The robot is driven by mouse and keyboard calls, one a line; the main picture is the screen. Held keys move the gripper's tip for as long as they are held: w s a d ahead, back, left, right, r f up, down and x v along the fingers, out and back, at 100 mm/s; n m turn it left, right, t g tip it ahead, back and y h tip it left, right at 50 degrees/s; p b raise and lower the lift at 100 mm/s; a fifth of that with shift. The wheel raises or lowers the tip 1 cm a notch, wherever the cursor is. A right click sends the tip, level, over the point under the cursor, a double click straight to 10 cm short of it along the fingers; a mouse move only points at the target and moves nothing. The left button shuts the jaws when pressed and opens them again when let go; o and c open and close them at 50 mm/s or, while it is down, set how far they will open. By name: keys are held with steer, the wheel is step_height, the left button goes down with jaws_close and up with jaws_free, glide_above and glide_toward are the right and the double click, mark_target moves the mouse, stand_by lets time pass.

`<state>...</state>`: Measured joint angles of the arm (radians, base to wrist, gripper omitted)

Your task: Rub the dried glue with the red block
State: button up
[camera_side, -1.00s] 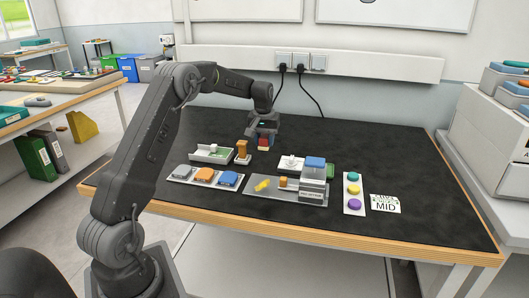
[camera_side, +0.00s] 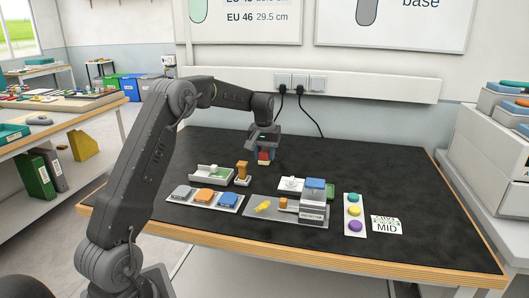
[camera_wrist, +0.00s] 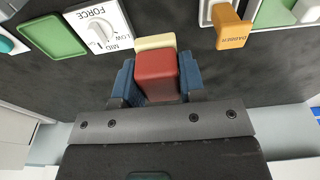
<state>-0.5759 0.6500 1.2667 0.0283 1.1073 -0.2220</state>
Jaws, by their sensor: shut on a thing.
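My gripper (camera_side: 264,153) is shut on the red block (camera_side: 264,155) and holds it over the black table, behind the dabber. In the wrist view the red block (camera_wrist: 157,75) sits between the blue fingers, with a cream layer (camera_wrist: 155,42) at its far end. In the side view the block's pale lower end seems clear of the table, but the gap is hard to judge. A yellow piece (camera_side: 263,207) lies on a grey plate (camera_side: 255,212) at the front. I cannot make out the dried glue in either view.
An orange dabber (camera_side: 242,172) stands by a pale tray (camera_side: 211,174). A rack (camera_side: 178,198) of coloured pads lies in front. The table's back right is clear.

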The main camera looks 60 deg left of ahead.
glide_above(259, 214)
steer(key=f, duration=0.1)
steer(key=shift+s+d+f, duration=0.1)
steer(key=shift+f, duration=4.25)
steer(key=shift+w+a+r, duration=0.15)
steer(key=shift+w+a, duration=0.25)
steer(key=shift+c, duration=0.4)
steer(key=shift+w+a, duration=2.65)
steer(key=shift+w, duration=0.05)
steer(key=shift+s+d, duration=3.05)
step_height(259, 214, up, 8)
